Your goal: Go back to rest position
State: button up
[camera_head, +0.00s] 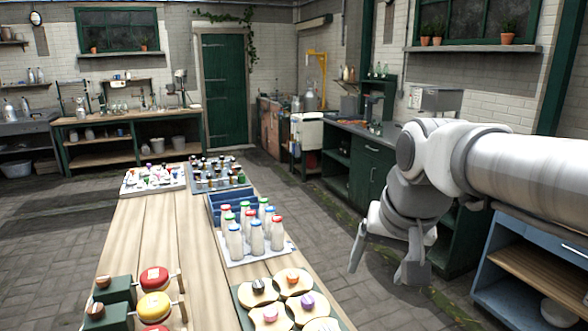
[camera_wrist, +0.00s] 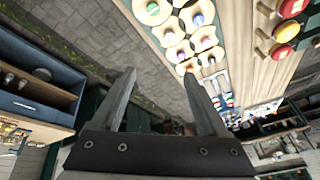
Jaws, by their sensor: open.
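My gripper (camera_head: 382,262) hangs at the right of the wooden table, over the stone floor, in the head view. Its two fingers are apart and nothing is between them. In the wrist view my gripper (camera_wrist: 160,98) also shows open and empty, with the floor beyond it. My arm reaches in from the right edge of the head view. The table (camera_head: 150,235) stands to the left of the gripper, and the two do not touch.
The table bears a tray of bottles (camera_head: 257,240), a board with knobbed pieces (camera_head: 285,305) and red and yellow round pieces (camera_head: 154,305). A blue shelf unit (camera_head: 530,265) stands at the right. A green cabinet (camera_head: 370,170) stands behind my arm. Floor between is clear.

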jog(key=s+d+f+n+t, duration=0.1)
jog(key=s+f, duration=0.4)
jog(key=s, duration=0.6)
jog(key=shift+s+n+h, duration=0.25)
jog(key=shift+n+h, duration=0.05)
jog(key=shift+n, duration=0.6)
jog(key=shift+d, duration=0.1)
